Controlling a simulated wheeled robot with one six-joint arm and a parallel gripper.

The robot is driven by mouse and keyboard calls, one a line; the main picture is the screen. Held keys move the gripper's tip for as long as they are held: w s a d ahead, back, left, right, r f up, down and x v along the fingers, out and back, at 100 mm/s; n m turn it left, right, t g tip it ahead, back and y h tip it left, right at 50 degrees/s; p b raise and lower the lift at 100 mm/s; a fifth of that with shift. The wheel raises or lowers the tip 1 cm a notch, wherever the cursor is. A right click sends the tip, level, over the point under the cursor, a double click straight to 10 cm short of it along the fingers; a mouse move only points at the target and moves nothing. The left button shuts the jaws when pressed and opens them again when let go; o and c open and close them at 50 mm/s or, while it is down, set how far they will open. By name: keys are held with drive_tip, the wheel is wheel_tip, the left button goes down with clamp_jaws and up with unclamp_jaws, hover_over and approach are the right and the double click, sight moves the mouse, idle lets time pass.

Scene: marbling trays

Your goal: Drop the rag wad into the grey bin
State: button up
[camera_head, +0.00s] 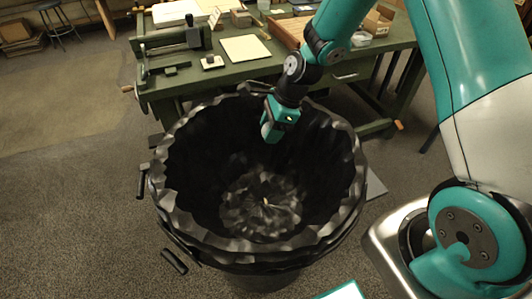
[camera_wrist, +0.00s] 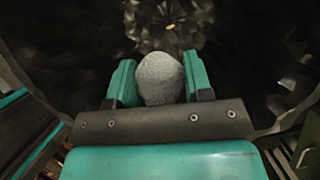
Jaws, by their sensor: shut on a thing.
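My gripper (camera_head: 272,125) is over the open mouth of the bin, pointing down, inside the rim's outline near its far side. In the wrist view its two teal fingers (camera_wrist: 160,85) are shut on the rag wad (camera_wrist: 160,72), a rounded light grey lump. The wad also shows as a small pale patch at the fingertips in the head view (camera_head: 266,131). The bin (camera_head: 265,281) is large, round and dark, lined with a crumpled black bag that folds over its rim. The wad is above the bin's floor, with dark liner behind it in the wrist view.
A small pale yellowish bit (camera_head: 266,201) lies at the bottom of the bin. A green workbench (camera_head: 232,74) stands just behind the bin, with a black clamp-like tool, boards and boxes on it. A stool (camera_head: 58,14) is at the far left.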

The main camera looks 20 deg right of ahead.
drive_tip(key=shift+w+a+f+m+t+b, duration=0.15)
drive_tip(key=shift+a+f+m+t+b, duration=0.15)
drive_tip(key=shift+f+m+b, duration=0.25)
drive_tip(key=shift+w+a+f+m+t+b, duration=0.1)
drive_tip(key=shift+a+f+m+t+b, duration=0.15)
drive_tip(key=shift+m, duration=0.4)
drive_tip(key=shift+h, duration=0.3)
wheel_tip(320, 180, down, 6)
drive_tip(key=b, duration=0.6)
drive_tip(key=shift+r, duration=0.15)
drive_tip(key=o, duration=1)
drive_tip(key=shift+c, duration=0.2)
drive_tip(key=p+v, duration=0.3)
drive_tip(key=v, duration=1.4)
drive_tip(key=shift+d+r, duration=0.2)
